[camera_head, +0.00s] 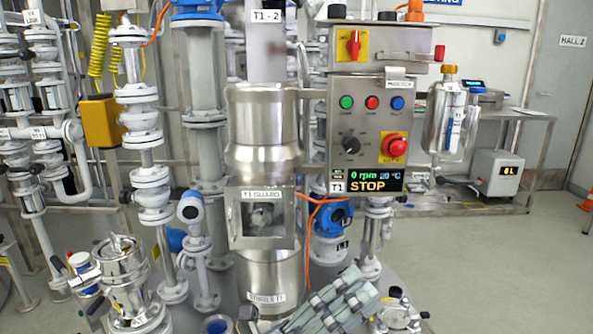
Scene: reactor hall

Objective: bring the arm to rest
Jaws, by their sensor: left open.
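My left gripper (362,285) shows at the bottom middle of the head view. Its grey-green segmented fingers slant up and to the right. It is open, and I see nothing between its fingers. It appears in front of the lower part of the steel reactor column (268,270) and hides part of the floor and pipework there. Whether it touches anything behind it cannot be told. The rest of the left arm is cut off by the bottom edge. My right gripper is not in view.
The control box (368,135) stands above the gripper, its display reading "STOP". Orange cables (312,215) hang beside the column. A small steel vessel (125,275) and white pipes (150,190) stand at left. A steel table (500,140) stands back right; open floor (490,265) lies before it.

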